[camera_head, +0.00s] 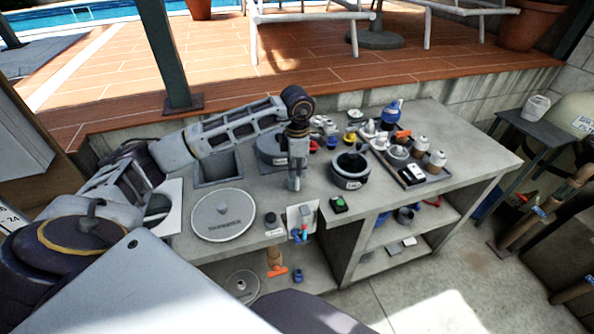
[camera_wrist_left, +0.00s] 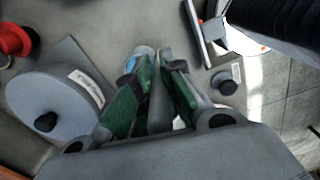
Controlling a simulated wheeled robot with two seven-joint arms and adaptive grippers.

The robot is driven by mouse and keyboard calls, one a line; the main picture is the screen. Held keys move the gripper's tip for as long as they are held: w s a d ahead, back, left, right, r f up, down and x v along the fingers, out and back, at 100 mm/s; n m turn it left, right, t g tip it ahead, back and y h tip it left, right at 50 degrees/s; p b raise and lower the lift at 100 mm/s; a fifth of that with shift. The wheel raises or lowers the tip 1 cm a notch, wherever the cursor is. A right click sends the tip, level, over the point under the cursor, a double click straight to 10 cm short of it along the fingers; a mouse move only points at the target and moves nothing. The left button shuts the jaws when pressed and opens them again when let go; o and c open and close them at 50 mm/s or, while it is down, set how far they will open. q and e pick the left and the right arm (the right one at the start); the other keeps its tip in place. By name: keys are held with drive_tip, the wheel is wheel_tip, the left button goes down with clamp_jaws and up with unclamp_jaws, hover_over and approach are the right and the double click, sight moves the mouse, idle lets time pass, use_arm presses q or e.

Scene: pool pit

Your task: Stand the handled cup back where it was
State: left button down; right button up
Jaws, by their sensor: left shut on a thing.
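My left gripper (camera_head: 296,186) points down over the front part of the grey bench, right of the round grey lid. In the left wrist view its green-padded fingers (camera_wrist_left: 152,60) are shut on a narrow grey thing (camera_wrist_left: 157,102), which I take to be the handled cup. A pale bluish edge shows beside the left fingertip. The fingers hide most of the held thing, so I cannot make out its handle or tilt. I cannot tell whether it touches the bench. My right gripper is not in view.
The round lid (camera_head: 223,215) lies left of the gripper. A small black-knobbed piece (camera_head: 271,222) and a pale plate (camera_head: 300,216) are near the front edge. A dark round pot (camera_head: 350,170) stands to the right, before a crowded tray (camera_head: 436,180). The bench's right end is clear.

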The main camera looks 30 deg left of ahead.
use_arm(q)
drive_tip(key=shift+f, duration=0.45)
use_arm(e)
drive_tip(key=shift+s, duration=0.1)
use_arm(q)
drive_tip(key=shift+f, duration=0.15)
drive_tip(key=c, duration=1.6)
unclamp_jaws()
drive_tip(key=shift+o, duration=0.4)
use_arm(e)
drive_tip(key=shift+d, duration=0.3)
